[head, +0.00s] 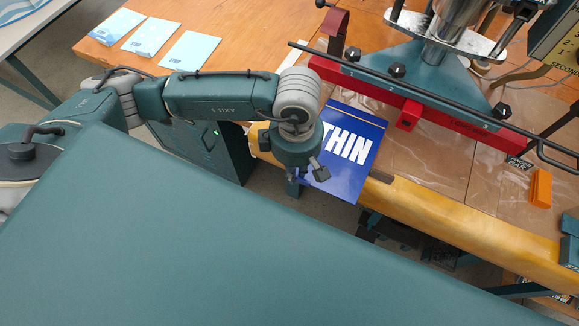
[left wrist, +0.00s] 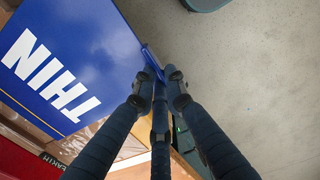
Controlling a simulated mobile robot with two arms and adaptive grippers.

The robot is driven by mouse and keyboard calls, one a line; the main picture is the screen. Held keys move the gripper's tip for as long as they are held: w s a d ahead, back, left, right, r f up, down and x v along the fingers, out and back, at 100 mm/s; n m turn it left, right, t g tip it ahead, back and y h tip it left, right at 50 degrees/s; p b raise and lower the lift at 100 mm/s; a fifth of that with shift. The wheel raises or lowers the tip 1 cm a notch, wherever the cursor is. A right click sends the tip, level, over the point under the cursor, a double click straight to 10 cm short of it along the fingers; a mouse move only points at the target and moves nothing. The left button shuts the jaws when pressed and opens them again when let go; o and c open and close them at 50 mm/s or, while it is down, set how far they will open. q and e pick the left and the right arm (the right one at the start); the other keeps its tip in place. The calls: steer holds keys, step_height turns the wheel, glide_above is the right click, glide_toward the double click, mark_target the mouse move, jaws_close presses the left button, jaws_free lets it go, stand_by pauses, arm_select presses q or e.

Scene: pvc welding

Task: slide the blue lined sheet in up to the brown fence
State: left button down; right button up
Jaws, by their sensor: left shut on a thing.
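A blue sheet (head: 347,158) with the white letters THIN lies across the front edge of the bench, its near end sticking out past it. My left gripper (head: 306,174) is shut on this near end. In the left wrist view, the gripper (left wrist: 156,76) has its fingers closed at one edge of the blue sheet (left wrist: 84,38). The far end of the sheet reaches toward the red bar of the press. I cannot make out the brown fence for certain; a dark brown upright piece (head: 335,24) stands beyond the bar's left end. My right gripper is not in view.
The press has a red bar (head: 430,115) over the brown work surface (head: 450,165), with a thin dark rod along it. Pale blue sheets (head: 190,50) lie at the back left. An orange block (head: 541,188) sits at the right. The surface right of the sheet is fairly clear.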

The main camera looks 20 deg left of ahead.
arm_select(q)
steer(key=w+b, duration=0.1)
steer(key=w, duration=0.1)
steer(key=w+b, duration=0.1)
steer(key=shift+w+f, duration=0.2)
steer(key=shift+w, duration=0.15)
steer(key=w+b, duration=0.1)
steer(key=w, duration=0.1)
steer(key=w+b, duration=0.2)
steer(key=w, duration=0.1)
steer(key=shift+d+f, duration=0.15)
steer(key=shift+w+f+b, duration=0.5)
steer(key=shift+w+b, duration=0.4)
steer(key=shift+b, duration=0.05)
steer(key=shift+f, duration=0.1)
steer(key=shift+f, duration=0.1)
steer(key=shift+b, duration=0.3)
steer(key=shift+f, duration=0.15)
